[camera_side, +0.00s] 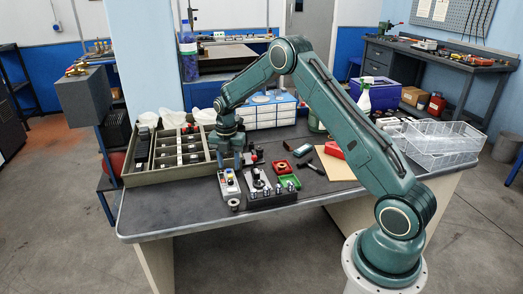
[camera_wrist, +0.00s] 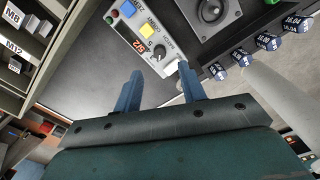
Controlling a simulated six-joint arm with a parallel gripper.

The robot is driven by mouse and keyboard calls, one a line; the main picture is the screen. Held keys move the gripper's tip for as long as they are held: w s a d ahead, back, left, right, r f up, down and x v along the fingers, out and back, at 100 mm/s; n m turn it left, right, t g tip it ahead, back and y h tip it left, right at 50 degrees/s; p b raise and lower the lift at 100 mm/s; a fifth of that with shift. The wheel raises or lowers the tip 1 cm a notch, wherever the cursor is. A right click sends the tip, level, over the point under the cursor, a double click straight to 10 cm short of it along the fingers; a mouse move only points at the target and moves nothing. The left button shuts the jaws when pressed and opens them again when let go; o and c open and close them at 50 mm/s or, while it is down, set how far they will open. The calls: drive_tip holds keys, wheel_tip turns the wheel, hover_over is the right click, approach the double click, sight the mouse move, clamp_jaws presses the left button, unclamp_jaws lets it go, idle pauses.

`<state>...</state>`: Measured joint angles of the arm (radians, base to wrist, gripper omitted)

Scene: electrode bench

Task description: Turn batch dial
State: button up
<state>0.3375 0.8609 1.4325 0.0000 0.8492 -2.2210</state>
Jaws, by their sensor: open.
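The batch dial (camera_wrist: 160,50) is a small dark round knob on a pale control box (camera_wrist: 170,67). In the wrist view it sits beyond my gripper's fingertips, with a red number display, a yellow button and a blue button near it. In the side view the control box (camera_side: 229,184) lies on the bench below my gripper (camera_side: 230,160). In the wrist view my gripper (camera_wrist: 160,77) shows two blue fingers spread apart with nothing between them. The dial lies ahead of the gap, apart from both fingers.
A compartment tray (camera_side: 126,178) stands at the left of the bench. A dark holder (camera_side: 270,200) with several labelled cylinders (camera_wrist: 243,57) sits right of the control box. The bench's front left (camera_side: 165,215) is clear.

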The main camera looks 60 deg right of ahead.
sight(230, 180)
drive_tip(key=shift+f, duration=3.35)
drive_tip(key=shift+c, duration=0.2)
clamp_jaws()
